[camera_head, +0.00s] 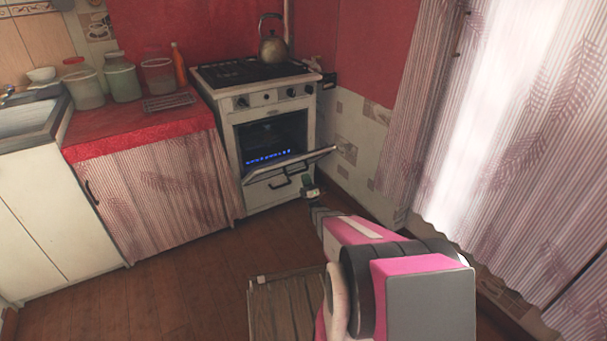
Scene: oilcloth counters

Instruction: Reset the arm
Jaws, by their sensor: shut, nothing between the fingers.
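My pink and grey arm reaches from the lower right of the head view toward the stove. My gripper (308,187) is at the arm's far end, small in the picture, and shut with nothing visible in it. In the picture it lies just right of the lower part of the oven door (290,168). I cannot tell whether it touches the door. The oven door is partly open and tilted outward, and blue flames show inside the oven.
The white stove (226,110) has a kettle (272,44) on top. Left of it, a red counter (120,133) holds several jars and a wire rack (168,102). Striped curtains (510,130) hang at the right. Wooden floor (190,285) is clear at the lower left.

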